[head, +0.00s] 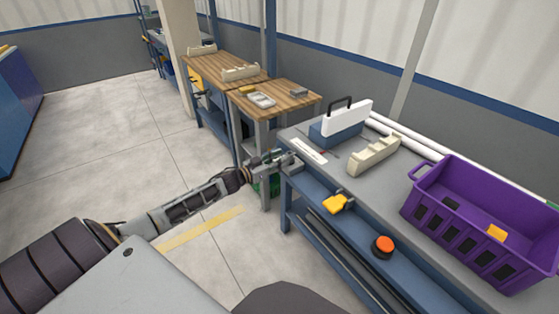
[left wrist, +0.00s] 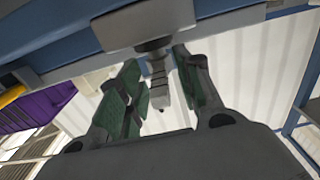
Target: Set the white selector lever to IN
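My left gripper (head: 275,162) is at the left end of the near workbench, beside its front corner. In the left wrist view its two green-padded fingers (left wrist: 152,92) are apart, so it is open. A short grey ribbed stub (left wrist: 158,82) hangs from a dark block (left wrist: 152,46) between them, without clear contact. I cannot tell whether this stub is the selector lever. A narrow white plate (head: 308,150) with small markings lies on the bench just right of the gripper. I cannot make out a white lever or the word IN. My right gripper is not in view.
The grey workbench (head: 345,182) also holds a white and blue case (head: 345,122), a beige rack (head: 375,155), white pipes and a purple crate (head: 470,215). A yellow handle (head: 336,204) and an orange-topped button (head: 383,246) sit along its front. Wooden tables (head: 285,97) stand behind.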

